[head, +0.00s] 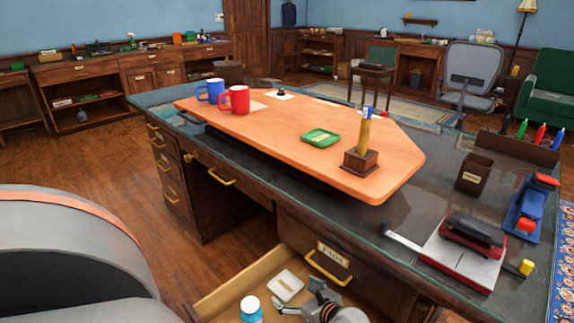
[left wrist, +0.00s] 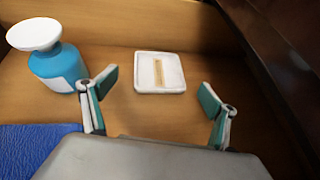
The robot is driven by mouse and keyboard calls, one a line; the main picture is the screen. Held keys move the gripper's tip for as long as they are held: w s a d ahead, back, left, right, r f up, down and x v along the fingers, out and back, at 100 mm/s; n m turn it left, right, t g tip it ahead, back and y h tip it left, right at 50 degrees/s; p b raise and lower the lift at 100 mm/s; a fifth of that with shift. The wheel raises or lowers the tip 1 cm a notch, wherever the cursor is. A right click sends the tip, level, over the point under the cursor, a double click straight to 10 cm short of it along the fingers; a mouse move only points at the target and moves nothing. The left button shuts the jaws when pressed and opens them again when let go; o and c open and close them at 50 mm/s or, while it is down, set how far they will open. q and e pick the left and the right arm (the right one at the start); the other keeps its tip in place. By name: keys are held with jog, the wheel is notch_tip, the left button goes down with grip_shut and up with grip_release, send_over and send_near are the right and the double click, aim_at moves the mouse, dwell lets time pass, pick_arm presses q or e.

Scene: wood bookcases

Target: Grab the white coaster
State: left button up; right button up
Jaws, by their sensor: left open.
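The white coaster (head: 285,286) lies flat in the open lower drawer (head: 235,289) of the desk. It is a rounded square with a tan strip in its middle. In the left wrist view the coaster (left wrist: 159,72) lies ahead of my left gripper (left wrist: 154,92), roughly centred between the two fingers and apart from both. My left gripper is open and empty; in the head view it (head: 299,300) is at the bottom, over the drawer near the coaster. My right gripper does not show in either view.
A blue bottle with a white cap (left wrist: 58,65) stands in the drawer left of the coaster. A blue item (left wrist: 38,150) lies nearer. The drawer's dark side (left wrist: 270,70) is close on the right.

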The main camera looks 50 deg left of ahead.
aim_at(285, 284)
pick_arm(q)
jog(key=x, duration=0.3)
jog(key=shift+a+f, duration=0.15)
jog(key=shift+a, duration=0.1)
jog(key=c, duration=1.3)
jog(key=shift+d, duration=0.1)
